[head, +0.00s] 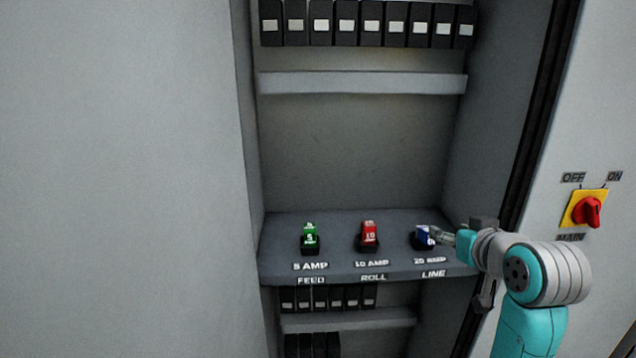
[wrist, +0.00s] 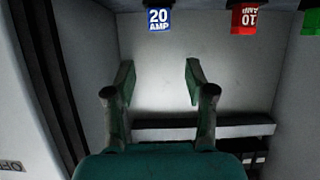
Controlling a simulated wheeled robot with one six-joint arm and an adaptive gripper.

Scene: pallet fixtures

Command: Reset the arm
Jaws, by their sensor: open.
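My arm reaches in from the right in the head view, and my gripper (head: 440,236) is close beside the blue 20 AMP fuse (head: 422,235) on the cabinet shelf. In the wrist view my gripper (wrist: 158,75) has its fingers apart with nothing between them. The blue fuse (wrist: 158,18) shows ahead of the fingertips there, apart from them. In the head view the fuse is partly hidden by the fingers.
A red 10 AMP fuse (head: 369,234) and a green 5 AMP fuse (head: 310,238) stand left along the labelled shelf (head: 340,270). A yellow and red main switch (head: 586,209) is on the right panel. The cabinet wall encloses both sides; space above the shelf is clear.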

